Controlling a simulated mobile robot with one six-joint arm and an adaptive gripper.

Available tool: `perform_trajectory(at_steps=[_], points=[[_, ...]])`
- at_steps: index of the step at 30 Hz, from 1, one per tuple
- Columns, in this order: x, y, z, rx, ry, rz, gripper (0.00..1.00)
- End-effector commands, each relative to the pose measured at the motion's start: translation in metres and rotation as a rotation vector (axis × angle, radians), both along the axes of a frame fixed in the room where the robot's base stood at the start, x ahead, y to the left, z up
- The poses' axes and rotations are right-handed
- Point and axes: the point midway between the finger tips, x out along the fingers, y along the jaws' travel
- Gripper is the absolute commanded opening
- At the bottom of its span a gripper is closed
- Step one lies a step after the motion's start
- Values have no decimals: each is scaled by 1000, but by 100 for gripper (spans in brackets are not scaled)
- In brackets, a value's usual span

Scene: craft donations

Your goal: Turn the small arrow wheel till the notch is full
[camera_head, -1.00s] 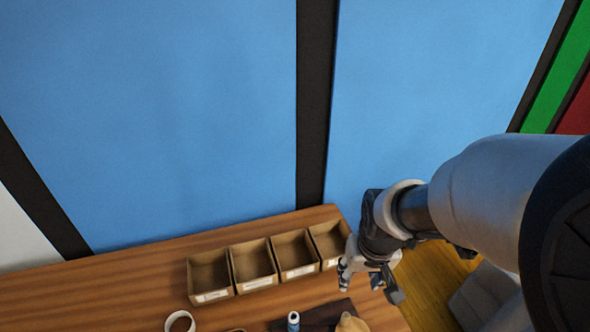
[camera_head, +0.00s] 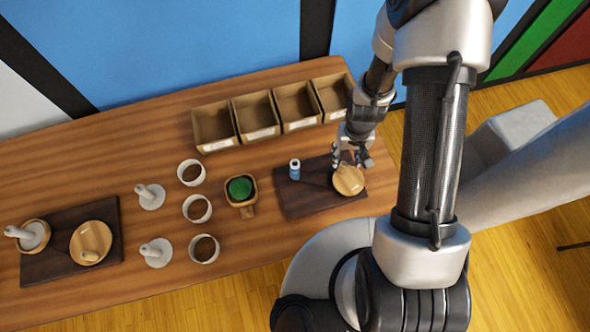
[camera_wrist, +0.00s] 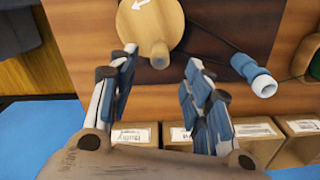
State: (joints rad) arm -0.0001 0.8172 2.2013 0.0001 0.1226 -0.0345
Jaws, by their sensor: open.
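A round wooden wheel (camera_head: 348,181) lies on the dark board (camera_head: 308,202) at the right of the table. I cannot make out a notch. My gripper (camera_head: 350,156) is open and empty beside the wheel's far side; in the wrist view its fingers (camera_wrist: 152,78) straddle the space in front of the knob.
Several labelled cardboard bins (camera_head: 257,136) stand along the back. A wooden scoop with green contents (camera_head: 240,188), white cups (camera_head: 197,208) and white pegged discs (camera_head: 157,252) fill the middle. A second dark board (camera_head: 40,266) at left holds a larger wooden disc (camera_head: 91,242) and a bowl.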

Motion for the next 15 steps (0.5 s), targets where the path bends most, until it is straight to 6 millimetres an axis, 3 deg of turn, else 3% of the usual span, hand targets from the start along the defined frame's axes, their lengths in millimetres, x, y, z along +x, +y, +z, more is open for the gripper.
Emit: perform_trajectory(at_steps=[15], points=[[0,0,-63,0,0,0,45]])
